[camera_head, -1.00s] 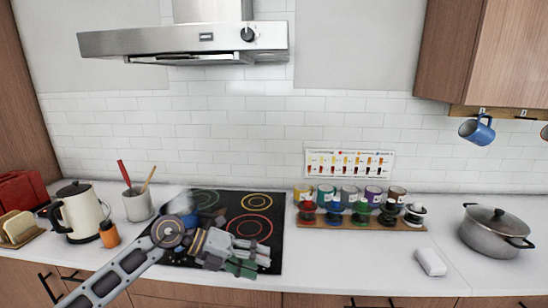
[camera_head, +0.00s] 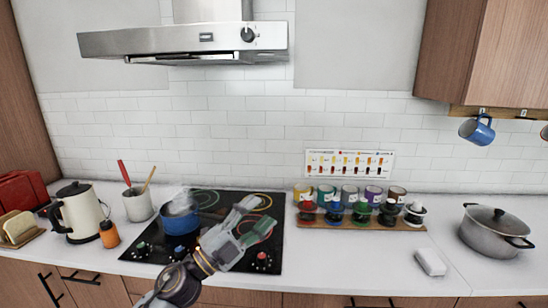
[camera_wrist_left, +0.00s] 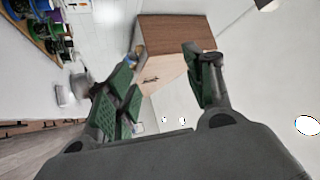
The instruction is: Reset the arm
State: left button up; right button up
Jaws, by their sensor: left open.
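My left gripper (camera_head: 252,218) is over the right half of the black cooktop (camera_head: 150,252) in the head view, its arm coming up from the bottom. In the left wrist view its green-padded fingers (camera_wrist_left: 160,85) stand wide apart with nothing between them. A blue pot (camera_head: 180,218) with steam above it sits on the left part of the cooktop, apart from the gripper. My right gripper does not show.
A wooden rack of colored jars (camera_head: 360,222) stands right of the cooktop. A grey lidded pot (camera_head: 494,232) and a white block (camera_head: 430,262) are further right. A kettle (camera_head: 82,215), an orange bottle (camera_head: 109,234) and a utensil crock (camera_head: 138,204) stand left.

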pick_arm(q)
jog(key=s+a+f+n+y, duration=0.1)
jog(key=a+f+n+y, duration=1.6)
jog(key=f+n+y, duration=0.25)
jog(key=s+a+f+n+g+h, duration=0.1)
jog(key=s+f+n+g, duration=0.1)
jog(key=s+f+g, duration=0.7)
jog(key=s+f+n+g+h, duration=0.1)
jog(key=s+f+g, duration=0.1)
jog(key=s+f, duration=0.85)
jog(key=s+a+f+g, duration=0.1)
jog(key=s+f, duration=0.2)
jog(key=f, duration=1.2)
jog(key=s+f, duration=0.2)
jog(key=f, duration=1.4)
jog(key=s+a+f, duration=0.2)
jog(key=s+f, duration=0.7)
jog(key=s, duration=0.1)
jog(key=s+a+f+g, duration=0.1)
jog(key=s+a+f, duration=0.2)
jog(key=s+f, duration=0.6)
jog(key=shift+s+a+f, duration=0.3)
jog(key=shift+s+f, duration=0.1)
jog(key=shift+s, duration=0.8)
